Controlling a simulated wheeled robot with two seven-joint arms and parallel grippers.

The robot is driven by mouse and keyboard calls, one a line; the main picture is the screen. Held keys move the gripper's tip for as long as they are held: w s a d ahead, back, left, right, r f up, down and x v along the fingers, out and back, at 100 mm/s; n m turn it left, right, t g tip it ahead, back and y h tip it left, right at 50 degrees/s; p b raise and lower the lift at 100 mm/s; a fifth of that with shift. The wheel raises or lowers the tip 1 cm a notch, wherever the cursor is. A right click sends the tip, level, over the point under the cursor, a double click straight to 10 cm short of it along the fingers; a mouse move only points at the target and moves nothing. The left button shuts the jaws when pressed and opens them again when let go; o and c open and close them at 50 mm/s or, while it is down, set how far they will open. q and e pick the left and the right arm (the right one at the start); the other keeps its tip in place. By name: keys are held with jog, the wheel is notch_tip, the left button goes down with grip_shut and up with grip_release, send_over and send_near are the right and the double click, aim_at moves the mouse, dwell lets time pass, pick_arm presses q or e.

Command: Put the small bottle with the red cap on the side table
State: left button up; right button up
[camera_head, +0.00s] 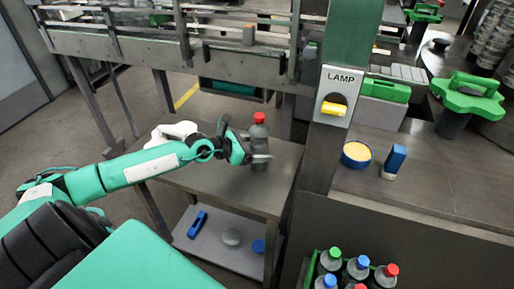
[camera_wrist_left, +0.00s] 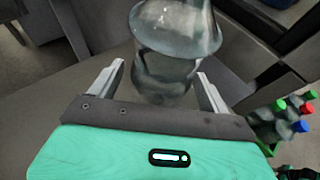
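The small bottle with the red cap (camera_head: 259,143) stands upright on the side table (camera_head: 206,185), near its right back part. It is dark grey and see-through. My left gripper (camera_head: 246,147) is at the bottle from the left. In the left wrist view the bottle (camera_wrist_left: 168,48) is between the two fingertips of my left gripper (camera_wrist_left: 161,75), with a narrow gap seen on each side. The fingers are apart and look open. The cap is out of the wrist view. My right gripper is in neither view.
A crate of capped bottles (camera_head: 313,264) stands at the lower right. A post with the LAMP switch (camera_head: 335,96) rises right of the side table. A white object (camera_head: 172,132) sits behind my arm. The lower shelf (camera_head: 222,254) holds a few small items.

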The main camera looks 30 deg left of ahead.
aim_at(250, 148)
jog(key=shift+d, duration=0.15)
pick_arm(q)
jog(key=b+v, duration=0.1)
jog(key=v, duration=0.6)
jog(key=shift+f, duration=0.1)
jog(key=p+v, duration=0.1)
jog(key=v, duration=0.4)
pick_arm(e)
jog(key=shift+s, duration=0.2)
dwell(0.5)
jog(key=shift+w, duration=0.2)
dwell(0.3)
